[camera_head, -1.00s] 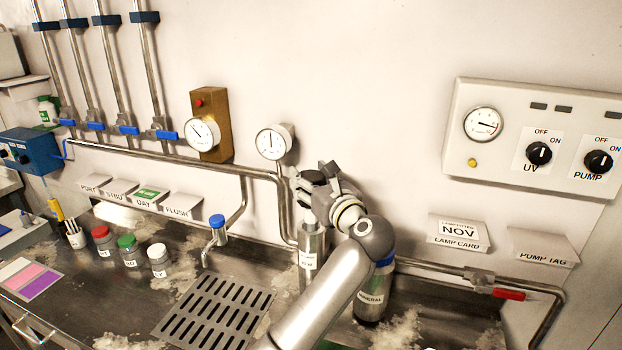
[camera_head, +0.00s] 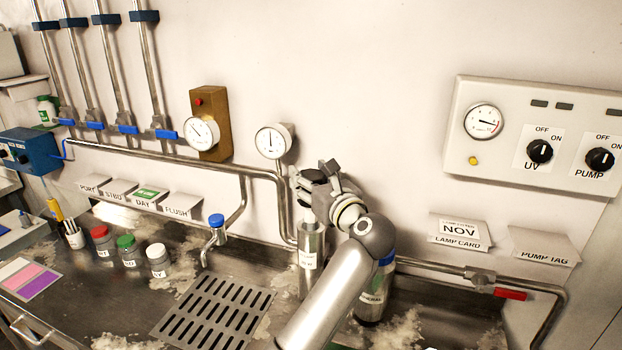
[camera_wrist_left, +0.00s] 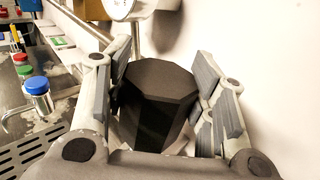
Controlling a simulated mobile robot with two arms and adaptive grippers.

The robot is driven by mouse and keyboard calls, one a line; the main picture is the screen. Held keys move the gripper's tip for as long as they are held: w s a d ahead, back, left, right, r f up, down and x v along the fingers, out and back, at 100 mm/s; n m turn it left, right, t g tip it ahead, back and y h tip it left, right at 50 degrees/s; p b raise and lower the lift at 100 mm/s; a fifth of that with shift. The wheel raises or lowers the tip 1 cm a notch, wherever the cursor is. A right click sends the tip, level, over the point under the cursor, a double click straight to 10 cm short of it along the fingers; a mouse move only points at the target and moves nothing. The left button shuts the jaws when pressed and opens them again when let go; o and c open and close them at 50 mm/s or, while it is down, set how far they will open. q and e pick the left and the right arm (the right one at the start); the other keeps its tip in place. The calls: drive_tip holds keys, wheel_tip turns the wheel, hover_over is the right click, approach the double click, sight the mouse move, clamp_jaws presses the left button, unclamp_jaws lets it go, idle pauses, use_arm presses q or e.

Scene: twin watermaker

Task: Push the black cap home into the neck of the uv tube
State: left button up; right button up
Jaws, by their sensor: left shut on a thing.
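The black cap (camera_wrist_left: 158,88) is a dark faceted piece between the finger pads of my left gripper (camera_wrist_left: 163,95) in the left wrist view. The uv tube (camera_head: 311,243) is a silvery upright cylinder with a white label, standing near the wall behind the counter. My right gripper is not in view.
A second metal cylinder labelled mineral (camera_head: 372,300) stands close to the right, partly behind my arm. A pipe (camera_head: 278,200) and round gauge (camera_head: 273,141) are just left. A blue-topped tap (camera_head: 216,225), drain grate (camera_head: 215,312) and several small jars (camera_head: 130,251) lie further left.

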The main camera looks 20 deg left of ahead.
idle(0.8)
use_arm(q)
drive_tip(key=shift+f+b, duration=3.05)
drive_tip(key=shift+f, duration=0.3)
drive_tip(key=o, duration=1)
drive_tip(key=shift+c, duration=0.2)
